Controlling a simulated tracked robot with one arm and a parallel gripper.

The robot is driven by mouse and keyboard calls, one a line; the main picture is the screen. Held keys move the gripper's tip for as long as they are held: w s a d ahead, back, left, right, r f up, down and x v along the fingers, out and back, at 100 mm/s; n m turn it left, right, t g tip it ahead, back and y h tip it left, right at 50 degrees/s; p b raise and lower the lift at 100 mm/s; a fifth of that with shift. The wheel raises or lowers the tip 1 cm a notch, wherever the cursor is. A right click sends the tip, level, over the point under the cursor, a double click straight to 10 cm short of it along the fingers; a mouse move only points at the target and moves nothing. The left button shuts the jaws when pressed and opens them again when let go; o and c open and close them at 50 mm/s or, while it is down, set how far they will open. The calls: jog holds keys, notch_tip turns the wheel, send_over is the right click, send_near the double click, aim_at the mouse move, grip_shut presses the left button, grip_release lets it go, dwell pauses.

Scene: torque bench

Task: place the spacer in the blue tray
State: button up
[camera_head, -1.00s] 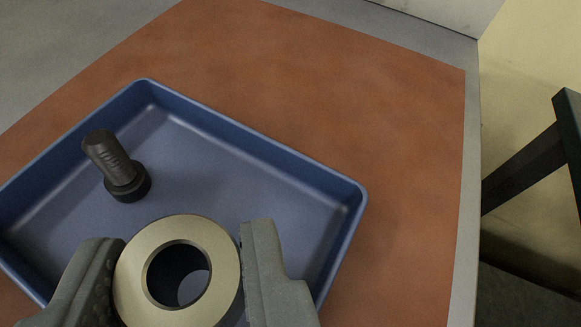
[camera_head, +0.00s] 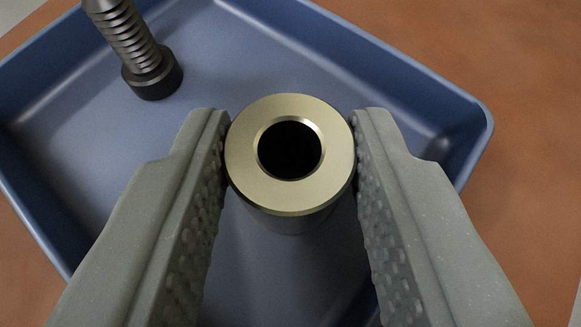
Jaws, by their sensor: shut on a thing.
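The spacer (camera_head: 246,172) is a brass-coloured ring with a dark round hole, seen from above at mid-picture. My gripper (camera_head: 291,155) is shut on it, with one grey dimpled finger at its left side and one at its right. The spacer is upright and over the floor of the blue tray (camera_head: 440,85). I cannot tell whether its underside touches the tray floor. The fingers hide part of the tray floor and near wall.
A dark threaded bolt (camera_head: 152,72) stands on its head inside the tray at the upper left, apart from the spacer. The orange-brown mat (camera_head: 530,190) lies around the tray. The tray floor right of the bolt is clear.

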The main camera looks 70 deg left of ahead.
jog(key=o, duration=1.1)
jog(key=shift+c, duration=0.2)
jog(key=p+v, duration=0.1)
jog(key=v, duration=1.1)
jog(key=shift+p, duration=0.35)
